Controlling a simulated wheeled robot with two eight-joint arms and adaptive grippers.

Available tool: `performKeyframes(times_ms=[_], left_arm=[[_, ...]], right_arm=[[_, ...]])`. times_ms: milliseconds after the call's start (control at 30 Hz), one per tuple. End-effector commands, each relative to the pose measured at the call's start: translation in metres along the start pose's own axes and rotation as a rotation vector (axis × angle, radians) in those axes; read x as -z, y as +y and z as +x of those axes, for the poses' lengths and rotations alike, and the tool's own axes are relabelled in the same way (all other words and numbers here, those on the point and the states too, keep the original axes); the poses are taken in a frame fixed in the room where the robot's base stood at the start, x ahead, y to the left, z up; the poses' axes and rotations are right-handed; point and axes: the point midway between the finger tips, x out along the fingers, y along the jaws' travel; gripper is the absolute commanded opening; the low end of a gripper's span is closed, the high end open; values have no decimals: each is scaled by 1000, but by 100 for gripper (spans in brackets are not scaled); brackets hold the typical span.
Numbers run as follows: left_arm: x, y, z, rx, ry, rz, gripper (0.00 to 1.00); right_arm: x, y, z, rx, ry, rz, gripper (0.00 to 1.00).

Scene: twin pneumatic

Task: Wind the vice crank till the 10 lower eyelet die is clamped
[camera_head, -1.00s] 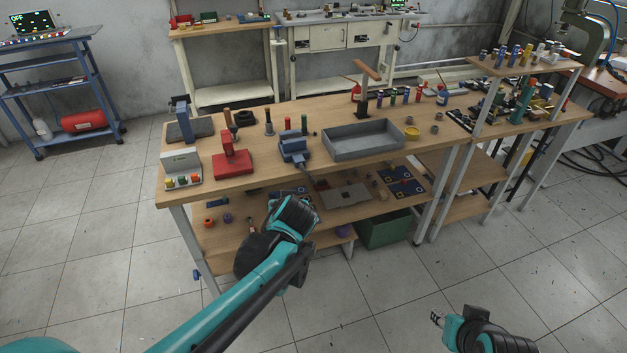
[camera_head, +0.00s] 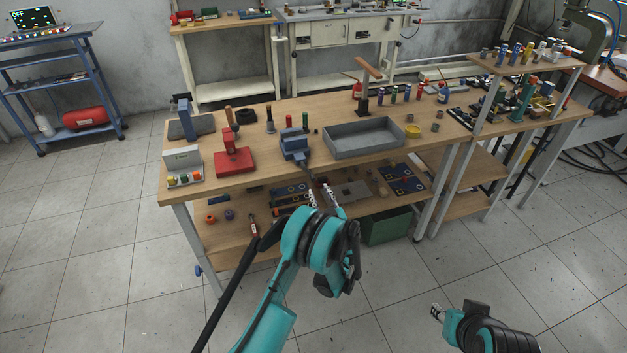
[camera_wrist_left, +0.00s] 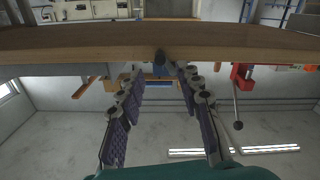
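The blue vice (camera_head: 294,147) stands at the bench's front edge. Its dark crank (camera_head: 308,172) sticks out over the edge towards me. My left gripper (camera_head: 322,196) is open, its two fingers apart, just in front of and below the crank in the head view. In the upside-down left wrist view, the open fingers (camera_wrist_left: 160,95) flank a dark round knob (camera_wrist_left: 160,56), seemingly part of the crank, at the bench edge; I see no contact. The eyelet die cannot be made out. My right gripper (camera_head: 437,311) is low over the floor, its opening too small to judge.
A red press (camera_head: 235,160) stands left of the vice, with its lever in the left wrist view (camera_wrist_left: 237,105). A grey tray (camera_head: 362,140) stands right of the vice. The bench's wooden edge (camera_wrist_left: 80,42) is close ahead. A lower shelf holds parts; the floor in front is clear.

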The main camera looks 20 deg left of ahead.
Motion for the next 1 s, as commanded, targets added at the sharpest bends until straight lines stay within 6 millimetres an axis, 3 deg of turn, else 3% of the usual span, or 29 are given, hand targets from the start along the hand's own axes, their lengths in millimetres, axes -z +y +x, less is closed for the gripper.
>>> performKeyframes(times_ms=[500,867,1000], left_arm=[[-3,-1,69,0,3,-3,35],[-1,0,77,-1,3,-3,35],[-1,0,77,-1,3,-3,3]], right_arm=[[-13,0,18,0,0,0,35],[-13,0,18,0,0,0,35],[-13,0,18,0,0,0,35]])
